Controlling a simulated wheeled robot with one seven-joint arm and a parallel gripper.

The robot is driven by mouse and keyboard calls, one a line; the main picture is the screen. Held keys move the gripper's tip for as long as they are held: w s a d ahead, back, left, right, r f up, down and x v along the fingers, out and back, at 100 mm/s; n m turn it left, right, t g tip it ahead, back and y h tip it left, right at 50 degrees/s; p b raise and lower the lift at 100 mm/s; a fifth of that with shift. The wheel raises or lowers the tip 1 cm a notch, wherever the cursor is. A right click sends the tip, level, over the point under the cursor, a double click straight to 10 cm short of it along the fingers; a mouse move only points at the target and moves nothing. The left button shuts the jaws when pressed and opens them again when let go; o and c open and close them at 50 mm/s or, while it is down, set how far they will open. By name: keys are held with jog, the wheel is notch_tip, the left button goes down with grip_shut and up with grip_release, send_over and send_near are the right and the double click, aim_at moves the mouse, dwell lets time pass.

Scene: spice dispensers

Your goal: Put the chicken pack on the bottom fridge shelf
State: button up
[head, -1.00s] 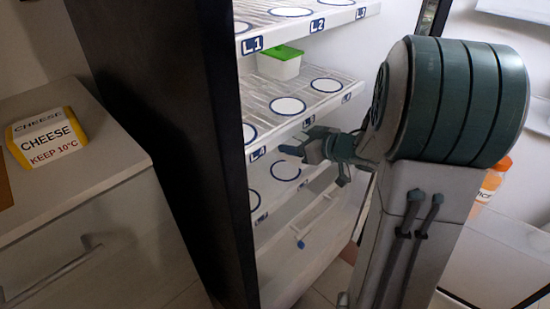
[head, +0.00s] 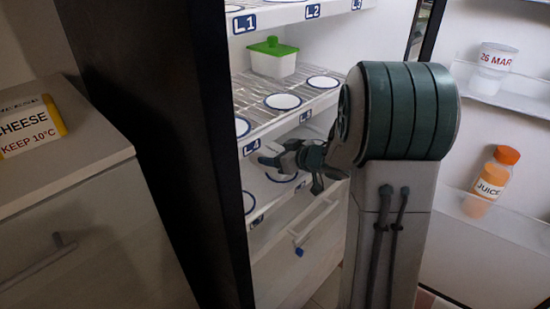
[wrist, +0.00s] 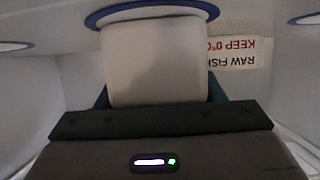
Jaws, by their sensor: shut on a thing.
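My gripper (head: 290,172) is inside the fridge, in the gap between the middle shelf (head: 238,92) and the lower ringed shelf (head: 262,196). In the wrist view its dark blue fingers (wrist: 160,95) are shut on a plain white block-shaped pack (wrist: 155,65). No lettering shows on the pack's visible face, so I cannot read whether it is chicken. A blue-rimmed ring lies just beyond the pack's far end. I cannot tell whether the pack touches the shelf.
An upside-down "RAW FISH KEEP 0°C" label (wrist: 237,52) shows right of the pack. A green-lidded tub (head: 272,62) stands on the middle shelf. The dark fridge side (head: 165,110) is left; the open door holds juice (head: 490,180). Cheese (head: 30,127) sits on the counter.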

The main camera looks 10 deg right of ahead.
jog(key=shift+f, duration=0.1)
jog(key=o, duration=1.4)
jog(key=shift+c, duration=0.2)
